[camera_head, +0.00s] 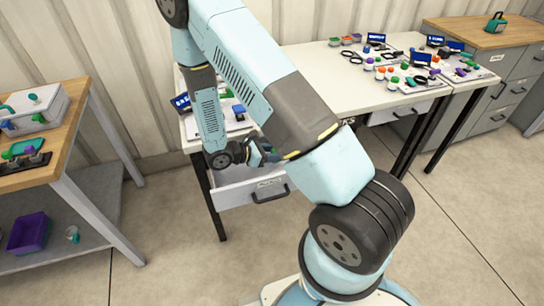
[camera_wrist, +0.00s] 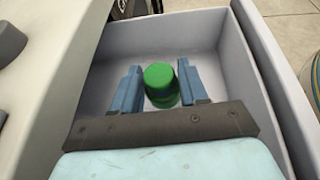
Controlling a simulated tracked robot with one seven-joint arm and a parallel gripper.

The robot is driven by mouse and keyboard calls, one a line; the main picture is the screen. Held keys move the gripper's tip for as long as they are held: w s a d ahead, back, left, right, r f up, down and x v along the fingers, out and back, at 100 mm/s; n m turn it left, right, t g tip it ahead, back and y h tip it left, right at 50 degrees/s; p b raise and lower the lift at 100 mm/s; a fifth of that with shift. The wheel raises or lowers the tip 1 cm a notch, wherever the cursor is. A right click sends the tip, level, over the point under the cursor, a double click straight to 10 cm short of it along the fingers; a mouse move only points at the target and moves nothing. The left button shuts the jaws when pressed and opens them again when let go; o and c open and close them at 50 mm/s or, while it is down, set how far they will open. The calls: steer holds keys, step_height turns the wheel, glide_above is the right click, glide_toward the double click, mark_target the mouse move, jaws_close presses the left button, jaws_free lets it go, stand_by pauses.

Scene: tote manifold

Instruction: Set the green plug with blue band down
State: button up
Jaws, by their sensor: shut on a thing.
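The green plug (camera_wrist: 160,75) sits between the two blue fingers of my gripper (camera_wrist: 160,84) in the wrist view. The gripper is shut on it. The plug is over the pale floor of an open drawer (camera_wrist: 240,62), inside its walls. I cannot tell whether it touches the drawer floor. Its blue band does not show. In the head view my gripper (camera_head: 262,156) is at the open drawer (camera_head: 238,195) under the white table, and the plug is hidden there.
The white table (camera_head: 310,62) carries several coloured plugs, cables and small screens. A wooden bench (camera_head: 40,168) at the left holds a box and a black tray, with a purple bin (camera_head: 28,232) on its lower shelf. Grey cabinets (camera_head: 500,62) stand at the right. The floor between is clear.

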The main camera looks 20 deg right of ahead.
steer(key=shift+w+f, duration=0.25)
steer(key=shift+f, duration=0.75)
steer(key=shift+w+f, duration=0.2)
steer(key=shift+f, duration=0.8)
steer(key=o, duration=1.2)
steer(key=shift+o, duration=0.2)
steer(key=shift+a, duration=0.1)
